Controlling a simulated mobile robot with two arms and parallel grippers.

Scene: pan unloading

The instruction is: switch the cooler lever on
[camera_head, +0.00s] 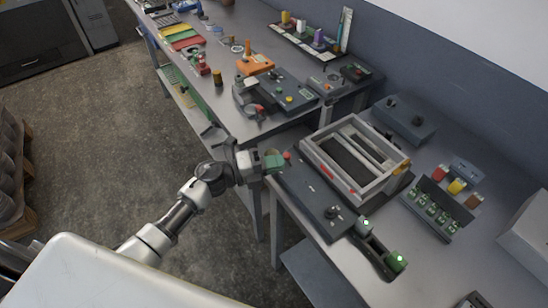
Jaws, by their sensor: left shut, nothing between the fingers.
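My left arm reaches in from the lower left. Its gripper (275,161) is shut and empty, at the front left corner of a dark flat panel (308,190) on the near bench. A small red knob (287,155) shows right at the fingertips; it may be the end of the cooler lever. I cannot tell whether the fingers touch it, and the gripper hides what is below it. A black knob (333,212) stands at the panel's near end. My right gripper is not in view.
An open metal frame box (357,190) stands behind the panel. A rack of small jars (434,210) and a dark box (404,119) stand farther back. Another bench (228,110) with tools extends to the upper left. The floor beside the arm is clear.

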